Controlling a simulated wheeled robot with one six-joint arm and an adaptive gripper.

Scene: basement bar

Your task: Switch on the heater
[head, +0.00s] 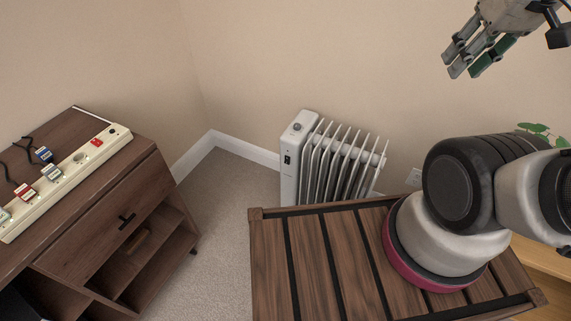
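The heater (289,179) is a white oil-filled radiator with upright fins, standing in the corner near the back wall. A round knob (297,127) is on its sloped top, and a small dark switch (288,160) is on its front panel. Its lower part is hidden. I cannot read the state of the switch or knob. My gripper (466,72) is high at the upper right, well apart from the heater, with nothing seen between its fingers. The fingers show at an angle, so I cannot tell how far apart they are.
A brown cabinet (102,220) stands at left. On it lies a cream power strip (83,158) with several plugs and a red switch (97,142). Carpet (222,225) is clear between cabinet and heater.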

